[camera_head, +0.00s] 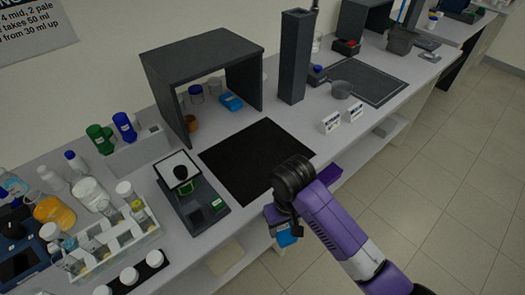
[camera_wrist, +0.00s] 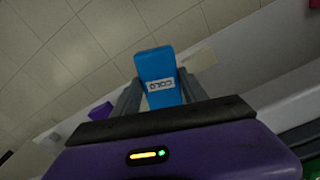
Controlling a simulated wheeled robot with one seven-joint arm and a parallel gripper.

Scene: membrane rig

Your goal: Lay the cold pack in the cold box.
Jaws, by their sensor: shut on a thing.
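The cold pack is a blue block (camera_wrist: 155,64) with a white label reading COLD. My gripper (camera_wrist: 160,98) is shut on it, with a grey finger on each side, in the wrist view. In the head view the blue pack (camera_head: 287,238) hangs below my gripper (camera_head: 282,222), in front of the bench's front edge and over the floor side. My wrist hides part of the gripper there. I cannot make out a box marked as the cold box in either view.
A black mat (camera_head: 250,160) lies clear on the bench, beside a dark open-fronted hood (camera_head: 205,55) with a blue item (camera_head: 231,102) and jars inside. A balance (camera_head: 190,205), a bottle rack (camera_head: 110,245) and a tall dark column (camera_head: 294,58) also stand there. A lower shelf (camera_head: 225,262) runs underneath.

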